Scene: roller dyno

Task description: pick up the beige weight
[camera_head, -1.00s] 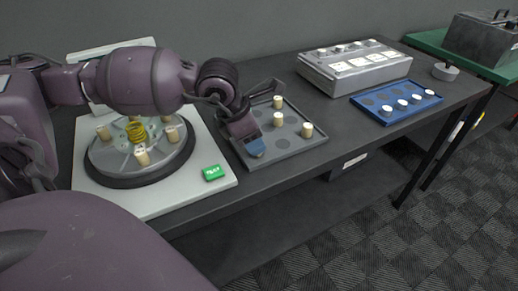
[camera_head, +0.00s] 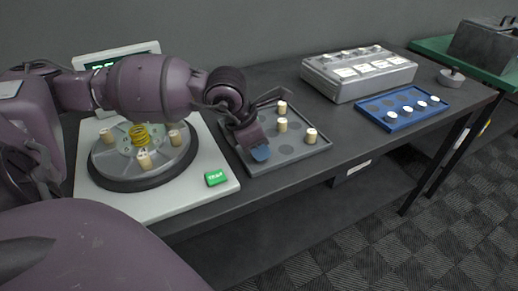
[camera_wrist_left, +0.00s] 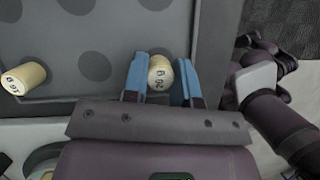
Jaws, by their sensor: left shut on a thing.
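My left gripper (camera_wrist_left: 162,80) has two blue fingertips closed on the sides of a beige weight (camera_wrist_left: 159,73), whose top carries printed marks. In the head view the left gripper (camera_head: 261,152) is over the near left part of the grey tray (camera_head: 262,172), and the held weight is hidden behind it. Other beige weights stand upright in the tray: one at the back (camera_head: 282,107), one in the middle (camera_head: 282,126) and one at the right (camera_head: 310,136). The wrist view shows another weight to the left (camera_wrist_left: 23,78). My right gripper is not seen.
A round plate with a yellow spring (camera_head: 140,134) and beige weights sits on a white base (camera_head: 207,155) at left, with a green block (camera_head: 216,178) at its corner. A grey panel box (camera_head: 357,75) and blue tray (camera_head: 388,123) stand to the right. The table is bare between the trays.

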